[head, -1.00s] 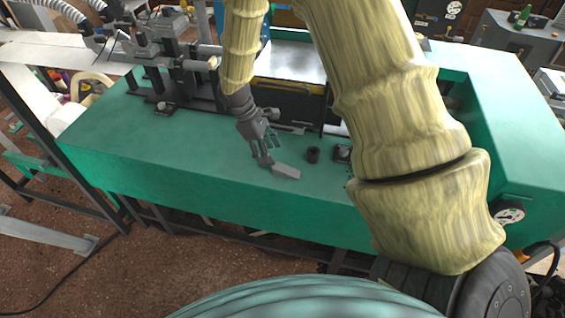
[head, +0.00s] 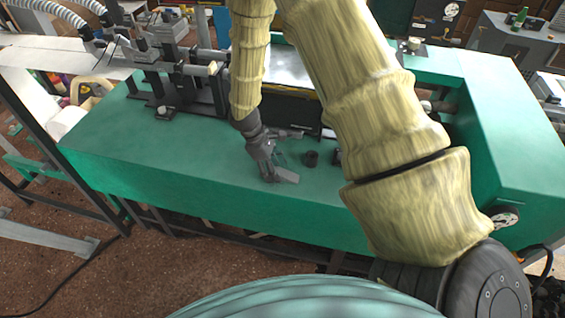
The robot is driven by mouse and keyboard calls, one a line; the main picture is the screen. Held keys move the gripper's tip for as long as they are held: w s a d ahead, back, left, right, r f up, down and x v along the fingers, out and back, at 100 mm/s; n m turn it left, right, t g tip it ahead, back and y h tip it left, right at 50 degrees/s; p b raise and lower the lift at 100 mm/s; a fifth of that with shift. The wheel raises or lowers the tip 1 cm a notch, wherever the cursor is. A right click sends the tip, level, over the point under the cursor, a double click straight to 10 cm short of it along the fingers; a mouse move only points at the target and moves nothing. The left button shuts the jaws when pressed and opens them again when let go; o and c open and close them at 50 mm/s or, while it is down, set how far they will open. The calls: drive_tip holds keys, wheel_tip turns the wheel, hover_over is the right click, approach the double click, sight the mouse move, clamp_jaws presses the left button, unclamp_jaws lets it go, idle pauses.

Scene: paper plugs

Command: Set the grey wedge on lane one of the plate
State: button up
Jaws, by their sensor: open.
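The grey wedge (head: 288,178) lies on the green bench top near its front edge, in the head view. My gripper (head: 272,177) is open and low over the bench, at the wedge's left end. Its fingers overlap part of the wedge in the picture, and I cannot tell whether they touch it. A shiny metal plate (head: 290,66) lies in the machine behind, partly hidden by my arm. I cannot make out lane marks on it, nor tell whether it is the task's plate.
A small dark cylinder (head: 311,158) stands right of the wedge. A clamp-like metal mechanism (head: 175,75) stands at the back left of the green bench (head: 150,155). The bench's left front is clear. My arm hides much of the right side.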

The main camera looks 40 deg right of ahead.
drive_tip(key=c, duration=1.1)
drive_tip(key=shift+r, duration=0.1)
